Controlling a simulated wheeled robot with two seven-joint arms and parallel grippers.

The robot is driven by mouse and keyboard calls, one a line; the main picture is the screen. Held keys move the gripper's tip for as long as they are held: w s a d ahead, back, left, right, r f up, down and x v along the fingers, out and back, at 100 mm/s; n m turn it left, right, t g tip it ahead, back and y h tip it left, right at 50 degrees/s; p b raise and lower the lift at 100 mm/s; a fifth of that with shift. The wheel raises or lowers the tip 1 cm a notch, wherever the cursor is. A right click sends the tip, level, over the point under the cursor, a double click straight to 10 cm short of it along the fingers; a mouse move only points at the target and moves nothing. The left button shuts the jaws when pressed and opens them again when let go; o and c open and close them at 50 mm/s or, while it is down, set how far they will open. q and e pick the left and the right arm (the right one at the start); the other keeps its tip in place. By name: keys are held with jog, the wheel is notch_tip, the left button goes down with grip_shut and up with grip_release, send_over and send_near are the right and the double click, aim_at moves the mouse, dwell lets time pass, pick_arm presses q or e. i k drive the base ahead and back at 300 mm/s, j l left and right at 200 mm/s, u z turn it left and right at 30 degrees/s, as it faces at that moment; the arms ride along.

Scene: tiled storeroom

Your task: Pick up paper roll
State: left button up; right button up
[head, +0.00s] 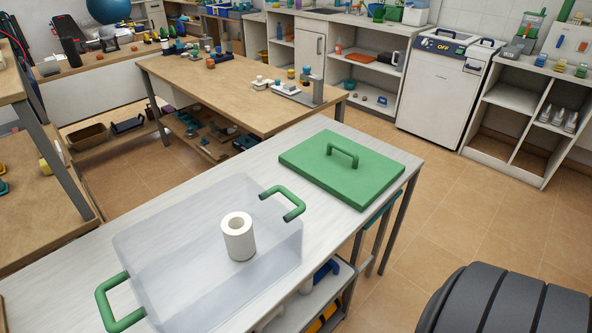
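A white paper roll (239,243) stands upright, its round hole facing up. It appears to be inside a clear plastic box (160,245) with green handles (285,203) at its two ends. The box is open at the top and sits on a light grey table. A green lid (345,172) with a raised handle lies flat on the same table, apart from the box. Neither of my grippers shows in the head view.
The light grey table (290,137) has bare strips around the box and lid. Below it is a shelf (300,310) with several things. A wooden workbench (200,92) with small items stands behind. Tiled floor (450,235) is open at the right.

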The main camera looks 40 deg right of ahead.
aim_at(239, 237)
jog(key=i+l+z, duration=0.1)
jog(key=z, duration=0.9)
jog(key=k+j+u, duration=0.25)
jog(key=u, duration=0.2)
jog(key=k+j+u, duration=0.2)
jog(key=j+u, duration=0.2)
